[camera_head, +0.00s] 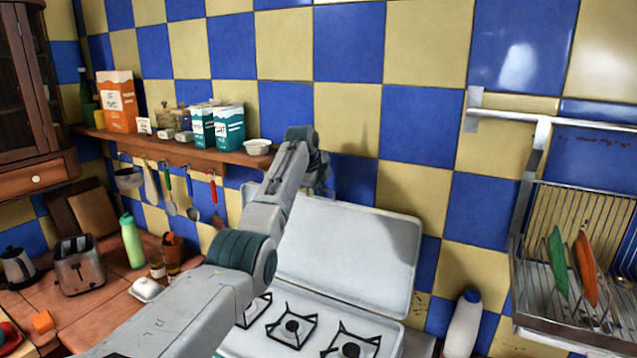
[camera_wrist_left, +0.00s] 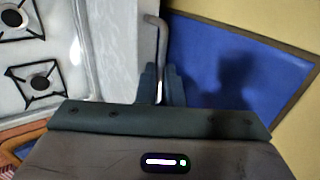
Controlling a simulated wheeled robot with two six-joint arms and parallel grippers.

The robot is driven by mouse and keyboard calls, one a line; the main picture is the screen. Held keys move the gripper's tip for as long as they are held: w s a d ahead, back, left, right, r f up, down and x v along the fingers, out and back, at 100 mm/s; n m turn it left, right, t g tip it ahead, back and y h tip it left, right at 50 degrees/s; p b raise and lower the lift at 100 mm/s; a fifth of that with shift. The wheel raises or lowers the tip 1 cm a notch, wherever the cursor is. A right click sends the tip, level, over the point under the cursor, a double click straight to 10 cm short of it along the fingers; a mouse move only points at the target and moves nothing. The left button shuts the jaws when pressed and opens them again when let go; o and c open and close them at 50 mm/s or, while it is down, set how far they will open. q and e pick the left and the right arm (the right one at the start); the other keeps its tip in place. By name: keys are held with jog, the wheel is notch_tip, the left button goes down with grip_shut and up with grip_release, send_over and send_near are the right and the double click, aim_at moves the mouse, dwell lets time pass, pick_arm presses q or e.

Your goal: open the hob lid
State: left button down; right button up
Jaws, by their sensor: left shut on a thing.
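The white hob lid (camera_head: 350,250) stands raised behind the hob, tilted back close to the tiled wall. The white hob (camera_head: 262,343) shows its black burner grates below it. My left arm reaches across the hob, and its gripper (camera_head: 320,180) is at the lid's top edge. In the left wrist view the gripper (camera_wrist_left: 160,86) is shut on a bent grey metal handle (camera_wrist_left: 158,45) beside the lid's edge. The hob's grates (camera_wrist_left: 38,82) show at the left there. My arm hides the lid's left part in the head view. My right gripper is not in view.
A wooden shelf (camera_head: 205,153) with boxes and hanging utensils is left of the lid. A steel dish rack (camera_head: 575,325) with plates hangs at right. A white bottle (camera_head: 463,325) stands right of the hob. A toaster (camera_head: 79,265) and green bottle (camera_head: 132,240) stand on the left counter.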

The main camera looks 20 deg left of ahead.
pick_arm(q)
jog(key=shift+a+r, duration=0.1)
jog(key=shift+r, duration=0.1)
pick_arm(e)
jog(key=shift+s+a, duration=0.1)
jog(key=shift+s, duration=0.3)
pick_arm(q)
jog(key=c, duration=1.6)
grip_release()
jog(key=shift+w, duration=0.1)
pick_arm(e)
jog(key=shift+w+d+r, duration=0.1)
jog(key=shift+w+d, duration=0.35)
